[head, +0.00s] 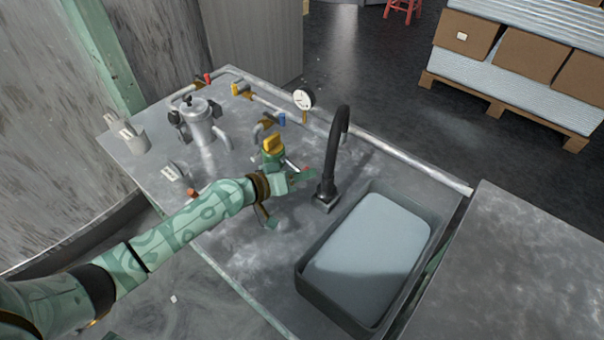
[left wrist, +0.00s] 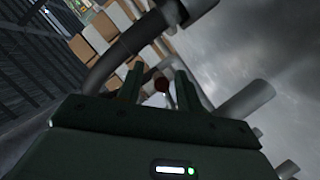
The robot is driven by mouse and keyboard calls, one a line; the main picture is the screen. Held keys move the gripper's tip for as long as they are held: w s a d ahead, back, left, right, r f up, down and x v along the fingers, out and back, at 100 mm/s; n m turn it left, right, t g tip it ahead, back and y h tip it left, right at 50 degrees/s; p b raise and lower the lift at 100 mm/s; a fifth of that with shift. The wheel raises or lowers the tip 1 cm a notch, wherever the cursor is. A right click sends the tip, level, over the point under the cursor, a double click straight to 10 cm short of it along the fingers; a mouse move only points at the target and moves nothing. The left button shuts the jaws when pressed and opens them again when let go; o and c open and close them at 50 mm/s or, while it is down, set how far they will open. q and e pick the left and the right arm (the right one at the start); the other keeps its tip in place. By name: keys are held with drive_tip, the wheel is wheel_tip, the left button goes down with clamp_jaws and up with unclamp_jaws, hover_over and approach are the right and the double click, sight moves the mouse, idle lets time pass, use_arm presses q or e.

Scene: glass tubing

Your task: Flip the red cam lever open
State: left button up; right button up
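My left gripper (head: 291,190) is over the middle of the metal bench, beside the black curved spout. Its two fingers (left wrist: 158,88) stand apart in the left wrist view. A small dark red rounded piece (left wrist: 161,85) shows between them there; I cannot tell whether it is the lever or whether it touches a finger. In the head view, a red handle (head: 207,79) sits on the pipework at the back left, well away from the gripper. A small red piece (head: 192,193) lies left of my forearm. My right gripper is not in view.
A grey tub (head: 303,270) holding a pale surface stands at the bench's right. The black curved spout (head: 329,165) rises beside it.

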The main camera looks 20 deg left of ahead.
use_arm(q)
drive_tip(key=shift+w+d, duration=0.15)
drive_tip(key=shift+w, duration=0.1)
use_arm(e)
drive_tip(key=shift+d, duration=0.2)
use_arm(q)
clamp_jaws()
drive_tip(key=shift+f+n+h+b, duration=0.1)
drive_tip(key=shift+n+h+b, duration=0.3)
drive_tip(key=shift+b, duration=0.5)
drive_tip(key=shift+r+n+b, duration=0.2)
drive_tip(key=shift+n+b, duration=0.15)
drive_tip(key=shift+n, duration=0.05)
drive_tip(key=shift+r, duration=0.5)
unclamp_jaws()
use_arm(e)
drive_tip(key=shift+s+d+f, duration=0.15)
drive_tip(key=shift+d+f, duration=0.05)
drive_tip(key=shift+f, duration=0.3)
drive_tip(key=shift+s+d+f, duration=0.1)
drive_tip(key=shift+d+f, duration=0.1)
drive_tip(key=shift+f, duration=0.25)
